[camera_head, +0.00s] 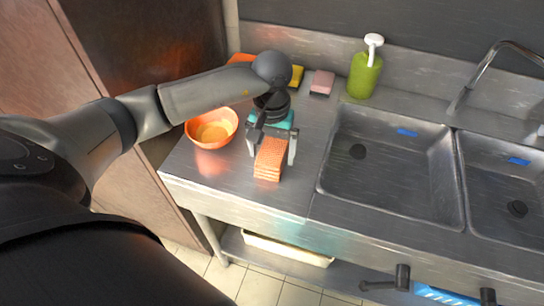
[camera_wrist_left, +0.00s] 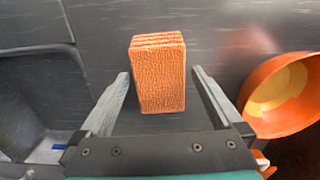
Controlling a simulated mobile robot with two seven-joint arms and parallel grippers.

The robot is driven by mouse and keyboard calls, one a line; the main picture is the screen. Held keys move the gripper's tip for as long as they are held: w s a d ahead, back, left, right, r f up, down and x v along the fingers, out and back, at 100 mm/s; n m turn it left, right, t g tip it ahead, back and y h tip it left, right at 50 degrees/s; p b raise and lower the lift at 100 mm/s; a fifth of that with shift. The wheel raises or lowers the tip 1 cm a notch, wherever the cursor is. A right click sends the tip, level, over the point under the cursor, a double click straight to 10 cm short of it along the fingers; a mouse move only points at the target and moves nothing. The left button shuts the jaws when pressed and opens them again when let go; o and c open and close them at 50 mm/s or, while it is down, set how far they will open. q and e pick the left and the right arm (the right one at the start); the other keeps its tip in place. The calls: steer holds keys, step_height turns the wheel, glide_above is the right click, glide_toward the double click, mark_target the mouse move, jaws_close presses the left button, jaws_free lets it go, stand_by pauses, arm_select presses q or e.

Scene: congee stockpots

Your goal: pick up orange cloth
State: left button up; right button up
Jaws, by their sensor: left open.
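The orange cloth (camera_head: 270,160) is a folded, textured block lying on the steel counter, left of the sinks. In the left wrist view the orange cloth (camera_wrist_left: 158,72) shows between and a little beyond the fingertips. My left gripper (camera_head: 272,157) is open, with one finger on each side of the cloth. In the left wrist view the open left gripper (camera_wrist_left: 160,75) has visible gaps between its fingers and the cloth. I cannot tell the exact height of the fingertips over the counter.
An orange bowl (camera_head: 212,128) stands close left of the cloth. Yellow (camera_head: 296,76) and pink (camera_head: 322,82) sponges and a green soap bottle (camera_head: 365,72) stand at the back. Two sink basins (camera_head: 390,165) lie to the right. The counter's front edge is near the cloth.

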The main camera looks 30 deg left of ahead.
arm_select(q)
steer(key=shift+f, duration=0.8)
steer(key=shift+c, duration=0.2)
steer(key=c, duration=1.2)
